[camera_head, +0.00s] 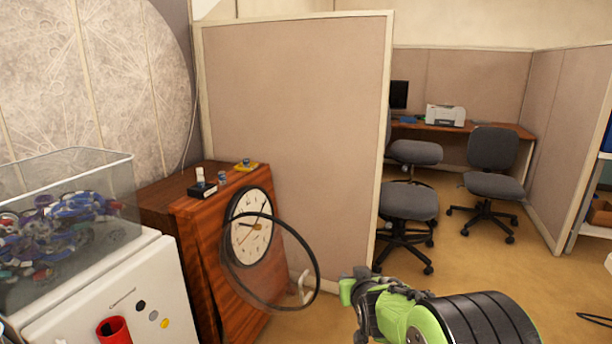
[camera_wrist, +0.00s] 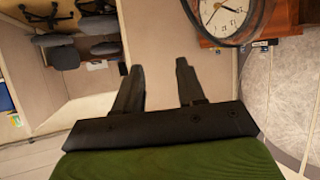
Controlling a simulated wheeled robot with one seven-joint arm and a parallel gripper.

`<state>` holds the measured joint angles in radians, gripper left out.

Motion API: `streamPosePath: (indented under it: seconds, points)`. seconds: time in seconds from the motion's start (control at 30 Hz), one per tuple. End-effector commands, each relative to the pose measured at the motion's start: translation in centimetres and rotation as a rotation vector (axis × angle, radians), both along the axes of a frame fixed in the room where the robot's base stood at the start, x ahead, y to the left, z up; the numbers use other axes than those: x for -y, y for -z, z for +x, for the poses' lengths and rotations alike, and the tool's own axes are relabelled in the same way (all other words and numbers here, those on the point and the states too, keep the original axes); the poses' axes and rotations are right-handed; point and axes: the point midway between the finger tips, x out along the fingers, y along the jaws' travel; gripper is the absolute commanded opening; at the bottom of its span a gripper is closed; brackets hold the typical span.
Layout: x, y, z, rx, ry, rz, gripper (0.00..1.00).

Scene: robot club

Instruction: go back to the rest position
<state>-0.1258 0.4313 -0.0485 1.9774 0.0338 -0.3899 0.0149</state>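My gripper shows in the wrist view (camera_wrist: 158,72) with its two dark fingers apart and nothing between them. Past the fingertips is the plain beige partition. In the head view my green and black arm reaches in from the bottom right, and the gripper end (camera_head: 352,288) is partly hidden by the arm itself. It is held in the air in front of the partition, to the right of the wooden cabinet, and touches nothing that I can see.
A wooden cabinet (camera_head: 177,217) with a clock (camera_head: 249,237) and a thin dark hoop stands left of my arm. A clear bin (camera_head: 113,185) of parts sits on a white box (camera_head: 75,308) at far left. Office chairs (camera_head: 408,203) stand behind. The floor (camera_head: 470,262) at right is open.

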Motion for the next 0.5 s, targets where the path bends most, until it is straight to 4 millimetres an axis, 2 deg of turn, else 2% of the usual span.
streamPosePath:
  seconds: [0.03, 0.17, 0.2, 0.3, 0.4, 0.5]
  points:
    - [0.7, -2.4, -2.6, -0.04, 0.011, 0.007, 0.39]
    - [2.1, -5.7, -10.9, -0.193, 0.031, 0.018, 0.39]
    - [2.4, -6.3, -13.7, -0.239, 0.034, 0.02, 0.39]
    - [3.0, -7.0, -20.2, -0.345, 0.043, 0.023, 0.39]
    - [3.3, -6.9, -25.8, -0.43, 0.047, 0.022, 0.39]
    - [3.5, -6.3, -30.5, -0.502, 0.052, 0.021, 0.39]
